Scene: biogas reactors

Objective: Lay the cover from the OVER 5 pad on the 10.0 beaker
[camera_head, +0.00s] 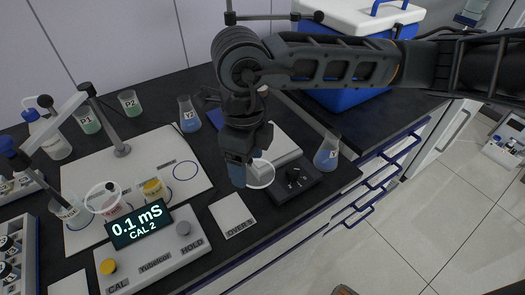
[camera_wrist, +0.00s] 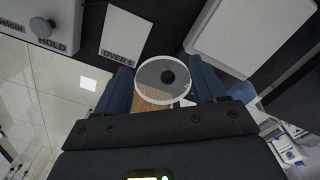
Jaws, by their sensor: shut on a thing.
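My gripper (camera_head: 250,172) is shut on a round clear cover (camera_head: 261,174) with a white rim. It holds the cover above the dark bench, just behind the OVER 5 pad (camera_head: 232,215), which is bare. In the wrist view the cover (camera_wrist: 148,77) with its dark centre knob sits between the two fingers of my gripper (camera_wrist: 166,82), and the OVER 5 pad (camera_wrist: 122,38) lies beyond. I cannot tell which is 10.0.
The meter (camera_head: 140,226) reads 0.1 mS, CAL 2. Beakers P1 (camera_head: 88,122), P2 (camera_head: 130,103) and Y2 (camera_head: 189,117) stand behind; another flask (camera_head: 327,155) is at the right. A probe stand (camera_head: 121,149) rises from the white board. A dark device (camera_head: 293,178) sits right of my gripper.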

